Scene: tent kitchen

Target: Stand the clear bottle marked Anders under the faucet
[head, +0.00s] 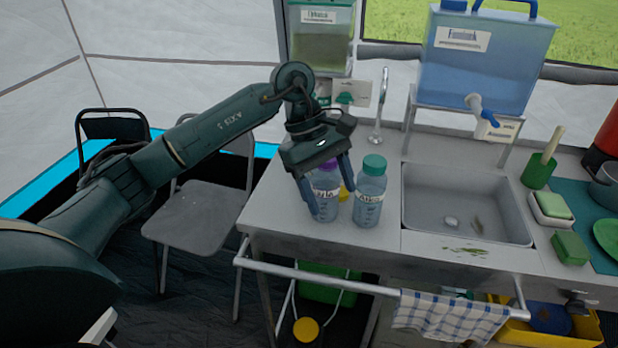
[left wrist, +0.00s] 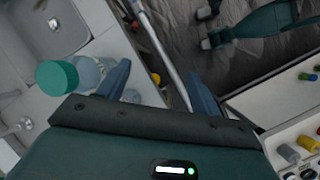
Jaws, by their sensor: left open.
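A clear bottle with a teal cap (head: 369,192) stands upright on the counter, left of the sink. Its small label seems to start with A; I cannot read it surely. It also shows in the left wrist view (left wrist: 88,75), outside the fingers on the left. A similar bottle with a purple cap (head: 325,203) stands just left of it, partly hidden by my gripper. My left gripper (head: 327,190) is open, its fingers at the purple-capped bottle; no grip shows. A tap (head: 474,103) on the blue water tank (head: 480,65) hangs over the sink. My right gripper is not in view.
The sink basin (head: 464,206) is empty but for the drain and small scraps. A chrome upright fixture (head: 379,110) stands behind the bottles. A green dispenser (head: 320,38) is above. A rail (head: 375,282) with a checked towel (head: 444,318) runs along the counter front.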

